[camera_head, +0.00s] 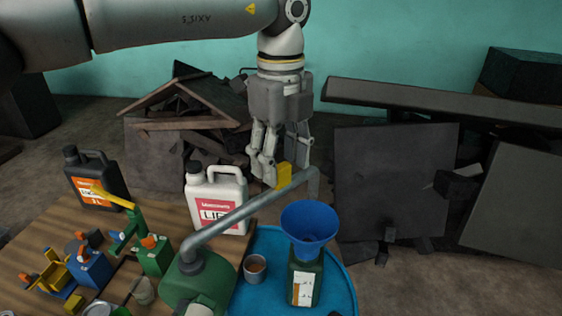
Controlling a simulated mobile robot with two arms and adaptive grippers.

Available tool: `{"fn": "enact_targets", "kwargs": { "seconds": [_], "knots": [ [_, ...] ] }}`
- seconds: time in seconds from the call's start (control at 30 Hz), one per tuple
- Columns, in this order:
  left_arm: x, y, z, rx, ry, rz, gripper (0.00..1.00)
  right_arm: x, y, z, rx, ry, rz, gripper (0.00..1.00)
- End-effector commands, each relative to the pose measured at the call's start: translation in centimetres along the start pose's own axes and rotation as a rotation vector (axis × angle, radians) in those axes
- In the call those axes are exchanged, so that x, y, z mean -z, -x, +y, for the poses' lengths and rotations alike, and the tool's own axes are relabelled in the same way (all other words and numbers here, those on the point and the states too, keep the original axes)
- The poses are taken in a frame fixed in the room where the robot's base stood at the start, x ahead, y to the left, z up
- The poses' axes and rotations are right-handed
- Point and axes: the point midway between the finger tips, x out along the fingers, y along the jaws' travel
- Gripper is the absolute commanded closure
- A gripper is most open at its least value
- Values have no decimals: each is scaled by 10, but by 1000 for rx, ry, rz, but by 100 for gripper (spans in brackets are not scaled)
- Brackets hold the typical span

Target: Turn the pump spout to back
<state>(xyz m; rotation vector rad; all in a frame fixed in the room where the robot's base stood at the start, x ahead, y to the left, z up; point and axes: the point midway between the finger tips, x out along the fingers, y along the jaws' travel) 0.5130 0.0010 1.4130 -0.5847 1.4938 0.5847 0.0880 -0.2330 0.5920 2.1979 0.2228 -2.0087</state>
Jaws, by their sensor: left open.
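A grey pump spout (250,206) rises from a green container (199,280) at the front of the table. It slopes up to the right and bends down at its far end, above and behind a blue funnel (310,222). The funnel sits on a dark green bottle (304,280). My left gripper (283,170) points down, open, just behind the far part of the spout. A small yellow block (284,176) shows between its fingertips, near the pipe; I cannot tell whether the fingers touch it. My right gripper is not in view.
A blue round tray (343,290) holds the bottle and a small cup (255,268). A white jug (216,197) and a black jug (96,180) stand behind on the wooden table. Small oilers and cans crowd the left. Dark panels and debris lie beyond.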

Motion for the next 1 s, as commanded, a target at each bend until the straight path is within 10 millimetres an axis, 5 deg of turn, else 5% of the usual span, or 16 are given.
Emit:
{"fn": "enact_targets", "kwargs": {
  "seconds": [0.2, 0.53, 0.93, 1.0],
  "knots": [
    [0, -20, 0, 0, 0, 0, 47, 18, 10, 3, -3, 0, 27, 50],
    [0, -25, 0, 1, 0, -1, 47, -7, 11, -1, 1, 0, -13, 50],
    [0, -25, 0, 1, 0, -1, 99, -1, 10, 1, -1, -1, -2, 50],
    [0, -25, 0, 1, 0, -1, 100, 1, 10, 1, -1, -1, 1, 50]
  ]
}}
